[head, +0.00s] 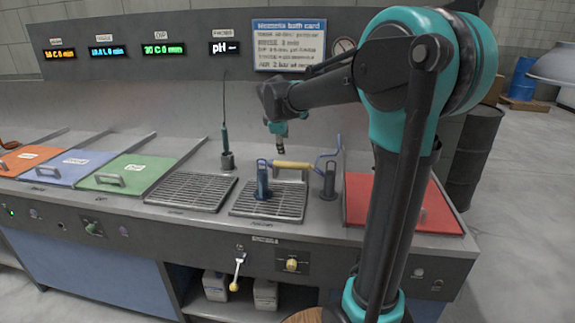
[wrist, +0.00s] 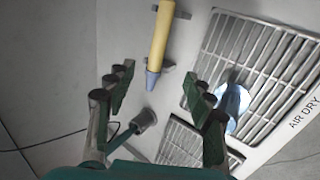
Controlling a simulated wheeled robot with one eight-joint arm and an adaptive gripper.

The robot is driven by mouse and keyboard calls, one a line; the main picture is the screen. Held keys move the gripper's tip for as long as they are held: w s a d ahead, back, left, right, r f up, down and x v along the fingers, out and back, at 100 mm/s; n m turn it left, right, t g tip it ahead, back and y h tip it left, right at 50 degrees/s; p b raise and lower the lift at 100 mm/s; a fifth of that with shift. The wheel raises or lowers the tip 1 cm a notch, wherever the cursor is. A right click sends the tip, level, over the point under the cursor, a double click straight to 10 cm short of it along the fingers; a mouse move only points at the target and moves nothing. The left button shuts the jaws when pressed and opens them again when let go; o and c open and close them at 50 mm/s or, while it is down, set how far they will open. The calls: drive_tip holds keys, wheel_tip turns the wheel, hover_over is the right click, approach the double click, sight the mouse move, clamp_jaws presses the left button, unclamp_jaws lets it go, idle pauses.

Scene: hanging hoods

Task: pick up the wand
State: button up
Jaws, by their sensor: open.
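The wand (head: 293,165) has a yellow handle with blue ends and a bent blue tube at its right. It lies roughly level above the counter, near the right grate. In the wrist view the yellow wand (wrist: 159,38) runs from the top edge down to a grey-blue tip, against small grey brackets. My gripper (head: 281,143) is above and behind the wand in the head view. In the wrist view my gripper (wrist: 157,80) is open and empty, its fingers on either side of the line of the wand's tip. The wand's far end is out of the wrist view.
A dark blue cylinder (head: 262,182) stands on the right grate (head: 285,208). A cabled probe stands in a grey cup (head: 227,161) to the left. A dark post (head: 328,182) stands right of the grate. A red lid (head: 400,210) lies further right.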

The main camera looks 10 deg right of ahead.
approach(289, 163)
drive_tip(key=x, duration=0.4)
drive_tip(key=shift+a+f, duration=0.1)
drive_tip(key=shift+f, duration=0.25)
drive_tip(key=shift+x, duration=2.65)
drive_tip(key=shift+w, duration=0.1)
clamp_jaws()
